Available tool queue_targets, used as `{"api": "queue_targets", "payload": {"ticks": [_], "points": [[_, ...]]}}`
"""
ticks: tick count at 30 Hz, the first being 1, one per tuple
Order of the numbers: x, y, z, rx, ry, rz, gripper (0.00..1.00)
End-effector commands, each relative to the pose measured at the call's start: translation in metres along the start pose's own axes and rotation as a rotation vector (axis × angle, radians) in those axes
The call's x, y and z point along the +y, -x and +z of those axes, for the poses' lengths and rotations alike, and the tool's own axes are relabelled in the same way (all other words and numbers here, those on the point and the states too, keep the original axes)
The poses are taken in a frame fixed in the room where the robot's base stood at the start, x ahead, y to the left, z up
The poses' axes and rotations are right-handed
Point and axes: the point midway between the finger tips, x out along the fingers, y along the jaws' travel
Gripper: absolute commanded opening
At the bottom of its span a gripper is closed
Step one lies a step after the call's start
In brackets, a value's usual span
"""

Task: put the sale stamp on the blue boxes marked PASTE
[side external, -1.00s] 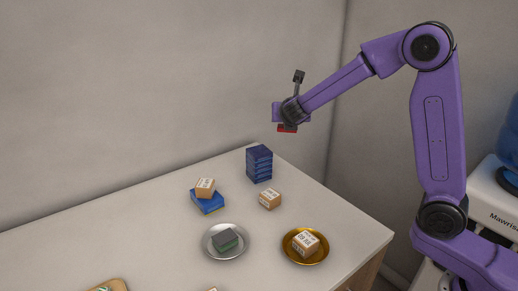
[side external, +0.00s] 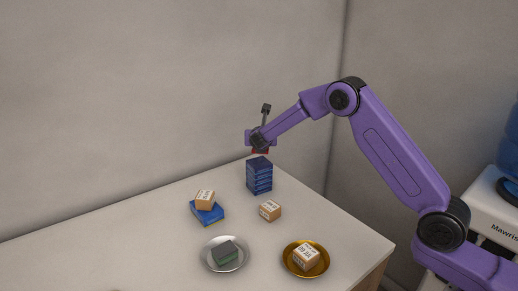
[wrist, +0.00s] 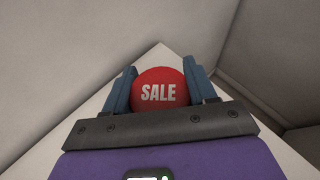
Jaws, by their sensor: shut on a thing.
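My gripper (wrist: 161,92) is shut on the red sale stamp (wrist: 158,92), whose round top reads SALE. In the side view my gripper (side external: 260,147) is just above or behind the stack of blue boxes (side external: 259,177) near the counter's back corner. A little red of the stamp (side external: 260,152) shows over the stack's top. I cannot tell whether it touches the stack. Another blue box (side external: 210,214) lies left of the stack with a small tan box (side external: 205,199) on it. Markings on the blue boxes are too small to read.
A tan box (side external: 270,210) stands in front of the stack. A silver dish (side external: 208,262) holds a dark green block, and a gold dish (side external: 287,264) holds a tan box. The counter's left part (side external: 90,250) is clear. Walls stand close behind the back corner.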

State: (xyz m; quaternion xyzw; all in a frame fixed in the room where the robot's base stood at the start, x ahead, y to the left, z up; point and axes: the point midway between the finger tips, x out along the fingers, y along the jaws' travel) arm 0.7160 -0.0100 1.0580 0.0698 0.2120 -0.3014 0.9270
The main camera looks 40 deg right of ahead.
Motion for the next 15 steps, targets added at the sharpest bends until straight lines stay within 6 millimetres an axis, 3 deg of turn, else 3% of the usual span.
{"api": "queue_targets", "payload": {"ticks": [7,15], "points": [[0.005,-0.011,-0.007,0.001,0.001,0.0,0.26],[0.004,-0.023,-0.033,0.0,0.0,0.0,0.26]]}}
